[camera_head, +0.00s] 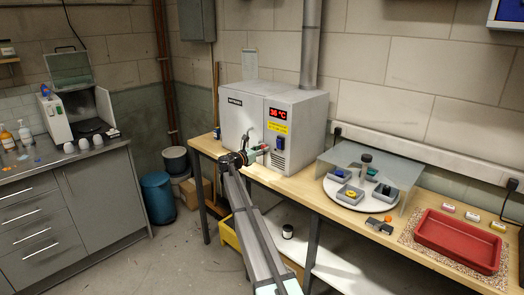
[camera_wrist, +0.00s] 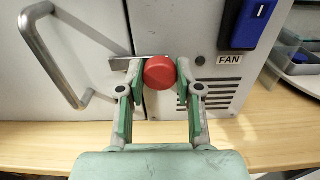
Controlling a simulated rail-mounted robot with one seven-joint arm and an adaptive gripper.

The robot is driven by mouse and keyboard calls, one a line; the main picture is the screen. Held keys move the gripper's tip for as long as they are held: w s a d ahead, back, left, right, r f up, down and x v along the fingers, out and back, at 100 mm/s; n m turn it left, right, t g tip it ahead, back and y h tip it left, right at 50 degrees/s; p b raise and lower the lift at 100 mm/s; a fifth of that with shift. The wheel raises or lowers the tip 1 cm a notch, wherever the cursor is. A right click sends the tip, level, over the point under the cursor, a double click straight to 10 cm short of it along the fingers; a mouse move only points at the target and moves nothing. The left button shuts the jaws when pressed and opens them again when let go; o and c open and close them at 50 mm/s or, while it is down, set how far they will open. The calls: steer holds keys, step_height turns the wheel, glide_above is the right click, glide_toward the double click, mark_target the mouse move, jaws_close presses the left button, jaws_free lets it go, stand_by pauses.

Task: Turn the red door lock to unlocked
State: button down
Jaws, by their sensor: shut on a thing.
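The red door lock (camera_wrist: 160,72) is a round red knob on the front of the grey cabinet oven (camera_head: 306,115), beside the door seam. A thin metal bar lies level behind it and reaches left over the door (camera_wrist: 75,75). My gripper (camera_wrist: 160,88) is shut on the red lock, one green-padded finger on its left and one on its right. In the head view my gripper (camera_head: 260,154) is at the oven front, and the lock is mostly hidden there. The knob's turn marking is not visible.
A metal door handle (camera_wrist: 48,55) stands out left of my gripper. A blue switch (camera_wrist: 252,22) above a FAN label is to the right. A round turntable with bins (camera_head: 358,203) and a red tray (camera_head: 458,243) stand further right on the bench.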

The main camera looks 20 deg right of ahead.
steer(key=shift+f+m+b, duration=0.15)
steer(key=shift+m+b, duration=0.15)
steer(key=shift+b, duration=0.1)
steer(key=shift+m+b, duration=8.6)
steer(key=shift+b, duration=0.7)
steer(key=shift+r, duration=0.2)
steer(key=c, duration=0.8)
jaws_free()
